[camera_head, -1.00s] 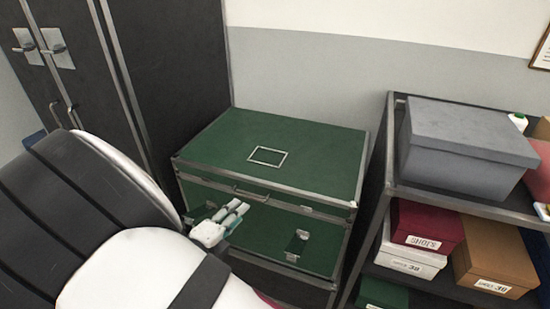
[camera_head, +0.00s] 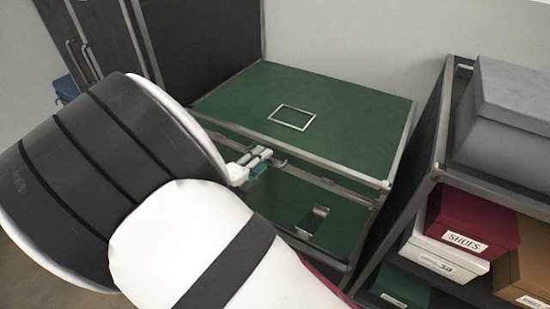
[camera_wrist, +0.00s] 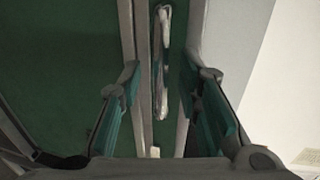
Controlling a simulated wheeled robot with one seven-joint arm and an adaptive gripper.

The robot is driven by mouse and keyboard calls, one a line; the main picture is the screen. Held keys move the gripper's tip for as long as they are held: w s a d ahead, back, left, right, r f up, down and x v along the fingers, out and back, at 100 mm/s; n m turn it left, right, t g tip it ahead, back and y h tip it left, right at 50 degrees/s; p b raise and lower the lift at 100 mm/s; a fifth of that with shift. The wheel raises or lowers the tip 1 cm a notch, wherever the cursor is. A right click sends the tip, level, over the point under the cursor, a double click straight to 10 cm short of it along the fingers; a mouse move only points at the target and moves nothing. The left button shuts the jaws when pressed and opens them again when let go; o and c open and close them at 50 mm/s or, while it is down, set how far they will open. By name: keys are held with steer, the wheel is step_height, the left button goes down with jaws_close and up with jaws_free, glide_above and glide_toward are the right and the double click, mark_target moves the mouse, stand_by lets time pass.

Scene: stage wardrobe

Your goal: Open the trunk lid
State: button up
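The green trunk (camera_head: 335,215) with metal edging stands against the wall, and its lid (camera_head: 345,120) is shut. A rectangular metal frame (camera_head: 291,118) is set in the lid's top. My gripper (camera_head: 262,160) is at the trunk's front, by the lid's front edge. In the wrist view my gripper (camera_wrist: 165,95) is open, with its two teal-padded fingers apart. A long metal handle (camera_wrist: 162,60) shows between the fingers, running along the metal edging. Nothing appears to be gripped. Whether the fingers touch the handle is not clear.
A dark metal shelf (camera_head: 437,172) stands close on the right, with a grey box (camera_head: 510,100) on top and a red shoe box (camera_head: 470,222) below. A dark cabinet (camera_head: 200,40) stands behind on the left. My arm covers the lower left.

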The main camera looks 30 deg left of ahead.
steer(key=shift+x, duration=0.75)
steer(key=shift+c, duration=0.5)
steer(key=shift+d, duration=0.1)
jaws_close()
steer(key=shift+r, duration=0.1)
